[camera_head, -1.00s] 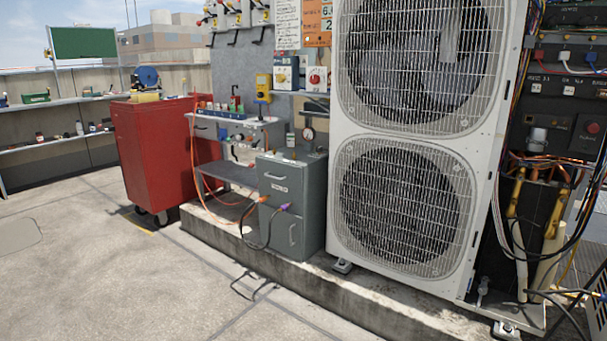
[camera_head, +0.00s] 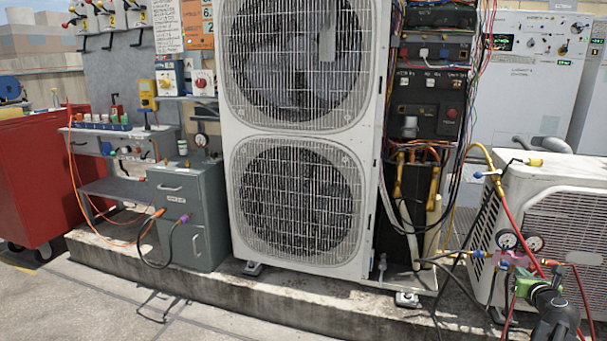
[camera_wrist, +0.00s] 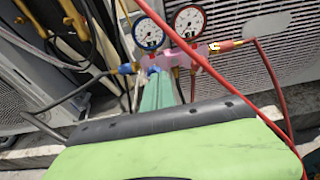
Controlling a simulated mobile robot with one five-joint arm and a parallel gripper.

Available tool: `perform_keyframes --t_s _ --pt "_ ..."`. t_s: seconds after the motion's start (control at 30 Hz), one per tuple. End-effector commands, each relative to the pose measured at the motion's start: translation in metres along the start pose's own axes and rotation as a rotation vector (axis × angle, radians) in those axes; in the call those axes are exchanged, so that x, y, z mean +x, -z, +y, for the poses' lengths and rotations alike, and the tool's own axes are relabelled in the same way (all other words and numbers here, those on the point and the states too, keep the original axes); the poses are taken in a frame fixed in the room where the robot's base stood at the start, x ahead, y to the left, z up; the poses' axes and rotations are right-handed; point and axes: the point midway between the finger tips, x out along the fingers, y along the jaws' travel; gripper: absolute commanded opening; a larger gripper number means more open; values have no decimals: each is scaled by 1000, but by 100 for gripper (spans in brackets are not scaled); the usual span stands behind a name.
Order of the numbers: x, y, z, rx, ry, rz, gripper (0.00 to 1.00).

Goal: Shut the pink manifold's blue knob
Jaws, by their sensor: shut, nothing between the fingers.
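The pink manifold (camera_head: 517,259) hangs in front of the white unit at right, with two round gauges above it. It shows beyond my fingers in the wrist view (camera_wrist: 180,60). A blue knob (camera_head: 479,254) sticks out at its left end, also seen in the wrist view (camera_wrist: 125,69). A second blue piece (camera_wrist: 153,70) shows at my fingertips; I cannot tell if they touch it. A red knob (camera_wrist: 222,46) is at the right end. My gripper (camera_head: 524,284) is shut and empty, close in front of the manifold. Its green fingers hide part of the manifold's lower side.
Red hoses (camera_head: 580,300) hang by the manifold, and one crosses the wrist view. The white condenser unit (camera_head: 565,215) stands behind it. A tall fan unit (camera_head: 228,190), a grey cabinet (camera_head: 185,215) and a red tool cart (camera_head: 38,180) stand left.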

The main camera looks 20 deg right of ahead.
Motion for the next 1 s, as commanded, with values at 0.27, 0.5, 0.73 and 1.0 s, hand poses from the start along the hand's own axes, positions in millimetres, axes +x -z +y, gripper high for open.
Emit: perform_keyframes --t_s 0.27,0.5,0.73,1.0 --pt "-4 5 14 -1 -2 0 0" --pt "-6 8 29 -1 0 0 0" --pt "10 4 28 0 -1 0 0" --pt "49 -6 28 -1 -1 0 0"
